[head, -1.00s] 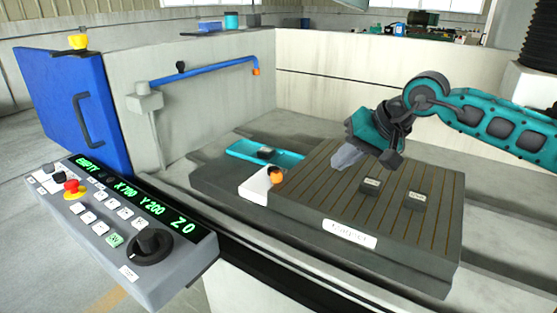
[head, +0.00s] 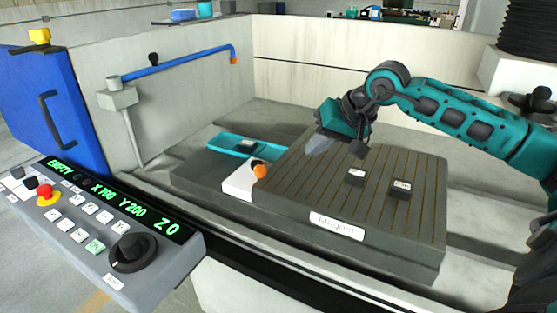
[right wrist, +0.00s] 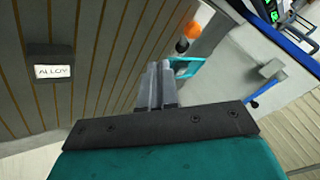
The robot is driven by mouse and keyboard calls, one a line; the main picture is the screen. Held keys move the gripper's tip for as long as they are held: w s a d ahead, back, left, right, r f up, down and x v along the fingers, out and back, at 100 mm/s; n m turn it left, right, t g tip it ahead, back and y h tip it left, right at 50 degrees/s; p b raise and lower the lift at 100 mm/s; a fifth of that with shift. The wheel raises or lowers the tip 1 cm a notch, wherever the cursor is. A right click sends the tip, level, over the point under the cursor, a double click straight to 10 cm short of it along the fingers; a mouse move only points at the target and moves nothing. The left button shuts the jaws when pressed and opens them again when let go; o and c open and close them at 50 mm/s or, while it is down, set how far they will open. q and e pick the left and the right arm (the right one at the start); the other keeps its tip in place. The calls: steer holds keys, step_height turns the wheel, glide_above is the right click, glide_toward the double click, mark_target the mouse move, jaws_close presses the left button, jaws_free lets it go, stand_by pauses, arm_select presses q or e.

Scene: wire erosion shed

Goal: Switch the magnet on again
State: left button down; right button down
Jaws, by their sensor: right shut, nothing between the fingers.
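The magnet (head: 385,205) is a dark plate with brown stripes and a white label reading "Magnet" on its front. At its left end is a white block (head: 238,184) with an orange knob (head: 260,171) on a dark part. The knob also shows in the right wrist view (right wrist: 182,46), just beyond the fingers. My right gripper (head: 315,150) is shut and empty, above the plate's back left part, to the right of the knob and apart from it. Its grey fingers (right wrist: 157,88) are together in the wrist view. My left gripper is not in view.
Two small dark labelled blocks (head: 356,176) (head: 400,189) sit on the plate; one reads "ALLOY" in the wrist view (right wrist: 52,72). A teal tray (head: 222,139) with another block lies behind the white block. A control panel (head: 75,225) stands at the left front.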

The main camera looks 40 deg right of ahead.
mark_target(258, 167)
steer(key=x, duration=0.7)
steer(key=shift+w+a, duration=0.1)
steer(key=w+a, duration=0.1)
steer(key=a+p, duration=0.1)
steer(key=shift+w+a+f, duration=0.25)
steer(key=shift+w, duration=0.15)
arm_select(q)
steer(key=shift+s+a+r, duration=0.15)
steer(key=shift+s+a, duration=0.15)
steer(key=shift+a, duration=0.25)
arm_select(e)
steer(key=shift+w+a+f, duration=0.1)
steer(key=shift+w+a, duration=0.2)
steer(key=shift+a, duration=0.15)
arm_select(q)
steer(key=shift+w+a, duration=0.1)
arm_select(e)
steer(key=shift+a, duration=0.1)
steer(key=shift+a+m, duration=0.15)
steer(key=shift+m, duration=0.15)
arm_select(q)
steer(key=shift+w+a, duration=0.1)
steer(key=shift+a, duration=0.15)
arm_select(e)
steer(key=shift+h, duration=0.3)
